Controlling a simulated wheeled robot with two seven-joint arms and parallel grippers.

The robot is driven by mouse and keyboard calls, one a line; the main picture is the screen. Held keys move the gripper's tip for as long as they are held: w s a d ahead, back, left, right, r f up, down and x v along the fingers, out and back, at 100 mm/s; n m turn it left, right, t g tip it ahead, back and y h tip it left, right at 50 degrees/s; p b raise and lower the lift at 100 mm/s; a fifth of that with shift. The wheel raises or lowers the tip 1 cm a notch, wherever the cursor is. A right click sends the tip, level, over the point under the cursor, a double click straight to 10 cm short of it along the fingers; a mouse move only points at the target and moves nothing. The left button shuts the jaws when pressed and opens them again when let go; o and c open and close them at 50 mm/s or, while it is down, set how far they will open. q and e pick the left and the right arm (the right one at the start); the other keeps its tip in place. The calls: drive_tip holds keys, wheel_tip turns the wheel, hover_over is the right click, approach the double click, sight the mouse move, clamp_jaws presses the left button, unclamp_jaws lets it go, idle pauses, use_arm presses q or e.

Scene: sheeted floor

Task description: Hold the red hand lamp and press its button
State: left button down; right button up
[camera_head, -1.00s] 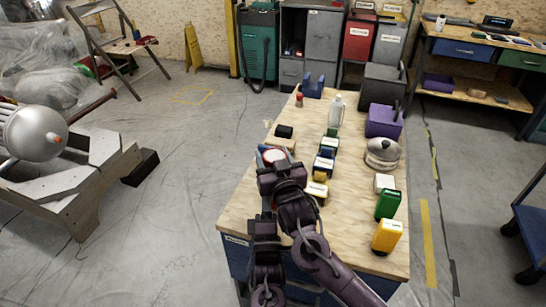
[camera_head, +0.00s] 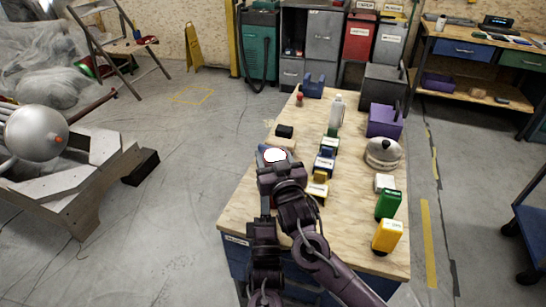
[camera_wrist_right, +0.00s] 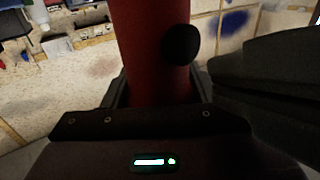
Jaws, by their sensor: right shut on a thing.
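The red hand lamp (camera_wrist_right: 150,50) stands as a red cylinder in the right wrist view, with a round black button (camera_wrist_right: 182,45) on its side. In the head view its bright white round face (camera_head: 275,155) shows just beyond my right gripper (camera_head: 280,176). My right gripper is shut on the lamp's body, over the near left part of the table. My left gripper (camera_head: 265,207) is close to the right one, nearer the camera. A dark shape (camera_wrist_right: 270,80), probably my left gripper, lies right of the button with a small gap. Its jaw opening is unclear.
The wooden table (camera_head: 240,210) holds a yellow box (camera_head: 386,236), a green box (camera_head: 388,204), a pot (camera_head: 383,153), a purple bin (camera_head: 384,120), a white bottle (camera_head: 337,110) and several small boxes. A dark block (camera_head: 284,131) lies beyond the lamp. The table's left front is clear.

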use_arm(q)
drive_tip(key=s, duration=0.1)
drive_tip(key=s+a, duration=0.1)
drive_tip(key=s, duration=0.1)
drive_tip(key=s+a, duration=0.1)
drive_tip(key=s, duration=0.1)
drive_tip(key=shift+a, duration=0.15)
use_arm(e)
drive_tip(key=o, duration=1.1)
drive_tip(key=shift+o, duration=0.2)
